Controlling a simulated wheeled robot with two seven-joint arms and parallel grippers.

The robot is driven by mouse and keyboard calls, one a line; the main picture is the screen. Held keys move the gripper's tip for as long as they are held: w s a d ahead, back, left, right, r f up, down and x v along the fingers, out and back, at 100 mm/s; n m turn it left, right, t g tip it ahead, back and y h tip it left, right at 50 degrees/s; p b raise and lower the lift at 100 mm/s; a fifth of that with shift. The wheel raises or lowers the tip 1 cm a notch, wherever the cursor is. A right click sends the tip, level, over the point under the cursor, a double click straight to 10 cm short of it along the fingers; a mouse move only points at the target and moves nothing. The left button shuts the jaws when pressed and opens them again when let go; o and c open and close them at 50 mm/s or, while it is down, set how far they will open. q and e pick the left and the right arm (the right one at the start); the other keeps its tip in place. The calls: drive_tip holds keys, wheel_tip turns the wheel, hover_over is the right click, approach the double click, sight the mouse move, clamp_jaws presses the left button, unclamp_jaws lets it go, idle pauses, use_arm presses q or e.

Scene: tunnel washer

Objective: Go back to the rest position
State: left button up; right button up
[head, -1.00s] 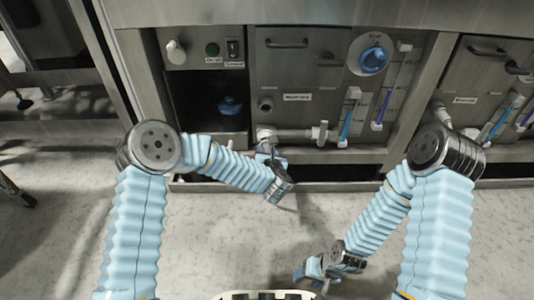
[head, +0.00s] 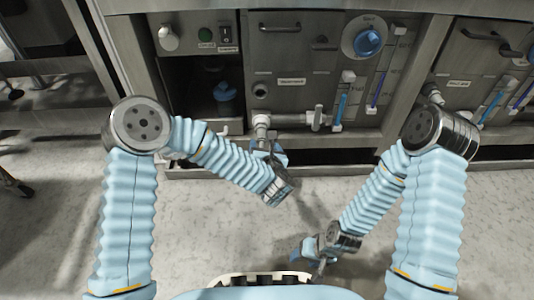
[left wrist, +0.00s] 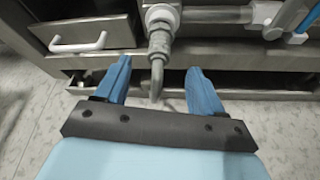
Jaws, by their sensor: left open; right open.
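My left gripper (head: 266,150) is in front of the washer's lower edge, close to a pipe fitting with a downturned spout. In the left wrist view the left gripper (left wrist: 155,85) has its two blue fingers spread, with nothing held between them. The spout (left wrist: 156,75) shows in the gap between the fingers in that view; I cannot tell whether it is between them in depth. My right gripper (head: 305,255) is low over the floor near my base, partly hidden by its own wrist. Nothing shows in its grasp.
The washer front (head: 290,90) spans the view, with a blue knob (head: 368,42), a horizontal pipe (head: 290,119) and clear tubes. An open recess (head: 205,90) holds a dark blue item (head: 224,92). Grey floor (head: 215,235) lies clear between my arms and the washer.

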use_arm(q)
drive_tip(key=a+v, duration=0.1)
drive_tip(key=v, duration=0.5)
drive_tip(key=s+a+f+m+g+h, duration=0.2)
drive_tip(key=f+m+g, duration=0.1)
drive_tip(key=f+m, duration=0.45)
drive_tip(key=s+a+f+m+g+h, duration=0.25)
drive_tip(key=f+m, duration=0.35)
drive_tip(key=m, duration=0.3)
drive_tip(key=s+a+f+m+g, duration=0.3)
drive_tip(key=s+a+f+m, duration=0.15)
drive_tip(key=s+m, duration=0.25)
drive_tip(key=s+a+f+m+g, duration=0.3)
drive_tip(key=s+f+m, duration=0.2)
drive_tip(key=s+m, duration=0.2)
wheel_tip(320, 180, up, 14)
drive_tip(key=s+m+g+h+p, duration=0.1)
drive_tip(key=s+p, duration=0.1)
drive_tip(key=p, duration=1.3)
drive_tip(key=shift+s+r+m, duration=0.2)
drive_tip(key=shift+m, duration=0.15)
drive_tip(key=shift+a, duration=0.15)
